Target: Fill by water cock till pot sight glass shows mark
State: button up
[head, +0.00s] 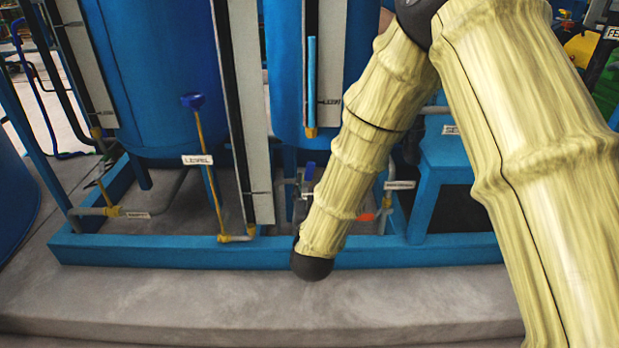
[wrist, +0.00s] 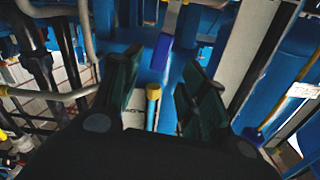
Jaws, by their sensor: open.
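In the head view a sight glass on a white board shows a light-blue column (head: 311,75) above a brass fitting (head: 311,132). A small label (head: 328,102) sits beside its lower part, too small to read; the column extends above it. I cannot tell which cock is the water cock. A blue upright handle (head: 309,172) stands below the fitting, partly behind my arm. My gripper is mostly hidden by my arm there. In the wrist view my gripper (wrist: 162,60) is open and empty, with the blue handle (wrist: 160,50) between or beyond its fingertips, contact unclear.
A yellow valve (head: 112,211) is further left. An orange-red handle (head: 365,216) lies right of my arm. The blue base frame (head: 170,252) borders the open grey plinth (head: 200,305).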

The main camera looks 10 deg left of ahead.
jog(key=shift+s+d, duration=0.2)
jog(key=shift+s, duration=0.8)
jog(key=shift+s+d, duration=0.15)
jog(key=shift+s, duration=0.8)
dwell(6.0)
